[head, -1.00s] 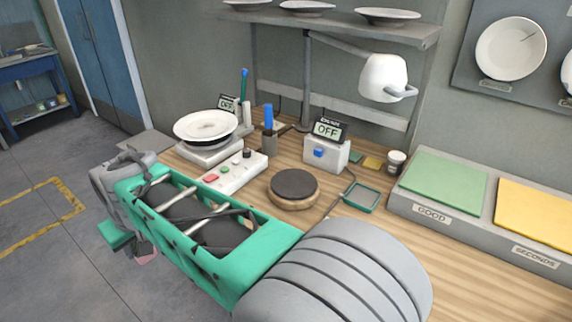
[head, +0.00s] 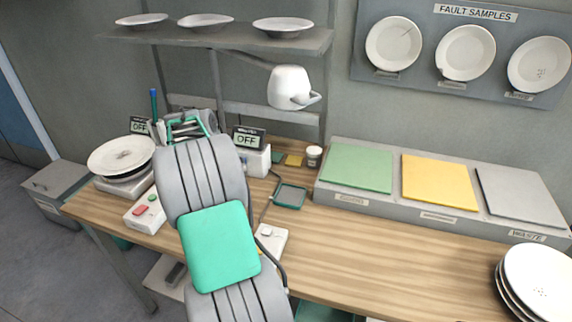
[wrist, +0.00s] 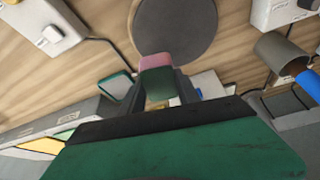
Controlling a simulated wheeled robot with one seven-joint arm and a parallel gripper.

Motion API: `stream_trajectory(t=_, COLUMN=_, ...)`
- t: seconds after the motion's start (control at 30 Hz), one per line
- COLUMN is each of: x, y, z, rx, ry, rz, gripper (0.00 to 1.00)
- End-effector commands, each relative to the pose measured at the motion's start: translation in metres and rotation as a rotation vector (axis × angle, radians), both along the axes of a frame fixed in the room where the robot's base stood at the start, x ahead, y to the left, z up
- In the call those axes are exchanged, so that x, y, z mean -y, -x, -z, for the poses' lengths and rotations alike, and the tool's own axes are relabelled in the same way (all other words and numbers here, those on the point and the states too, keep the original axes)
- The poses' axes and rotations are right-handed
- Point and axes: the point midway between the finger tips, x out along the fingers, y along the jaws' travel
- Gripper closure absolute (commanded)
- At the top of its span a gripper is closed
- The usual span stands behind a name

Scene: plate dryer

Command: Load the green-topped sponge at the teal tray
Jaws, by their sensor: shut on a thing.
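My gripper (wrist: 158,92) is shut on a small block, the sponge (wrist: 157,62), with a pink part and a dark green part, seen in the wrist view. It is held in front of the dark round turntable (wrist: 175,25); its height above the table is hard to judge. The teal tray (head: 290,195), a small dark tray with a teal rim, lies on the table right of my arm in the head view. It also shows left of the gripper in the wrist view (wrist: 104,84). In the head view my arm hides the sponge and the fingertips.
Behind the tray lie a green pad (head: 277,157), a yellow pad (head: 293,160) and a small cup (head: 313,156). A plate (head: 121,155) rests at left. A pen cup (wrist: 285,50) is at right in the wrist view.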

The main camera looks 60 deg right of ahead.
Motion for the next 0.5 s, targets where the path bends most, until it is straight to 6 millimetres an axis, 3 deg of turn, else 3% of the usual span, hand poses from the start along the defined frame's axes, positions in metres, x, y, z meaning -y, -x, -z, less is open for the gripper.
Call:
stream_trajectory(t=0.03, x=0.027, y=0.022, z=0.0, rx=-0.003, ry=-0.002, rz=0.104, gripper=0.94)
stream_trajectory(t=0.1, x=0.058, y=0.053, z=0.006, rx=-0.003, ry=-0.003, rz=0.247, gripper=0.94)
stream_trajectory(t=0.2, x=0.092, y=0.092, z=0.014, rx=-0.002, ry=-0.002, rz=0.413, gripper=0.94)
stream_trajectory(t=0.33, x=0.116, y=0.127, z=0.023, rx=-0.001, ry=-0.002, rz=0.55, gripper=0.94)
stream_trajectory(t=0.5, x=0.124, y=0.142, z=0.03, rx=-0.001, ry=-0.001, rz=0.609, gripper=0.94)
